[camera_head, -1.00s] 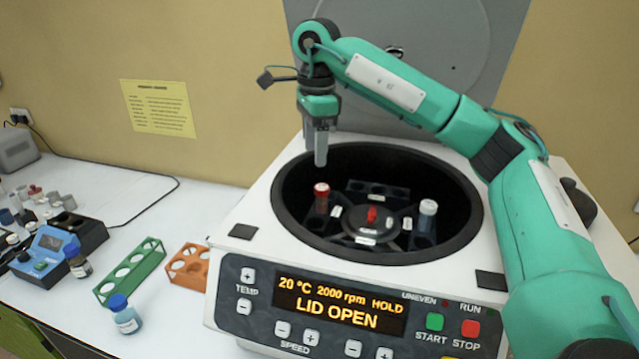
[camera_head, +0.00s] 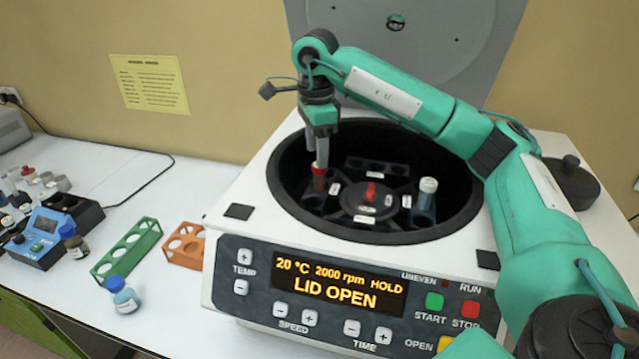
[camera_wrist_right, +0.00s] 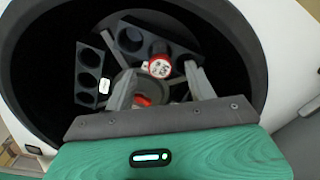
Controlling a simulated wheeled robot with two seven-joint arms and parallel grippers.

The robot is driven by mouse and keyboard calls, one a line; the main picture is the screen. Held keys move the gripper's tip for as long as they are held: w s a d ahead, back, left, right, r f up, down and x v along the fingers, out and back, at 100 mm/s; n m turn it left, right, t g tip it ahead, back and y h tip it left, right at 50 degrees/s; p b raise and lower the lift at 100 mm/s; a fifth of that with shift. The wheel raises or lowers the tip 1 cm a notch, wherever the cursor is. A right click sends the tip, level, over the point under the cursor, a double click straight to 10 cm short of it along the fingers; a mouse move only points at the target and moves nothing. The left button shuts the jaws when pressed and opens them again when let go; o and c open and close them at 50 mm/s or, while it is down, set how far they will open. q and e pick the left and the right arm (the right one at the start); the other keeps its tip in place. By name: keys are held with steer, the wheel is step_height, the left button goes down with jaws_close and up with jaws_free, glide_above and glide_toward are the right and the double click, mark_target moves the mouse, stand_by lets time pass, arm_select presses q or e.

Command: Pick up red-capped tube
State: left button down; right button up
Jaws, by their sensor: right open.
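The red-capped tube (camera_head: 318,182) stands in a rotor slot on the left side of the open centrifuge. My right gripper (camera_head: 320,160) is just above its cap, pointing down, open and empty. In the right wrist view the red and white cap (camera_wrist_right: 159,66) lies ahead of and between the two spread fingers of my right gripper (camera_wrist_right: 160,92). Most of the tube's body is hidden below the cap there. My left gripper is not in view.
The centrifuge (camera_head: 240,205) has a dark bowl wall around the rotor. A white-capped tube (camera_head: 427,196) stands in the rotor's right side, and a red knob (camera_head: 370,191) sits at its centre. A green rack (camera_head: 128,249), an orange rack (camera_head: 186,245) and a blue-capped bottle (camera_head: 122,294) stand left.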

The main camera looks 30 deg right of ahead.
mark_target(320, 186)
steer(key=shift+f, duration=0.2)
steer(key=f+p, duration=0.1)
steer(key=f, duration=0.1)
steer(key=f+p, duration=0.1)
steer(key=f, duration=0.1)
steer(key=shift+s+d+f+p, duration=0.1)
steer(key=shift+s+d+p, duration=0.05)
steer(key=shift+d+p, duration=0.15)
steer(key=shift+f, duration=0.35)
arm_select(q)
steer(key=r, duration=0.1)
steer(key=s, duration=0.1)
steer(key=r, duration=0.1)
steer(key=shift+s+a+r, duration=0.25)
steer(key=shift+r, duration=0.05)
arm_select(e)
steer(key=shift+a, duration=0.1)
steer(key=c, duration=1.1)
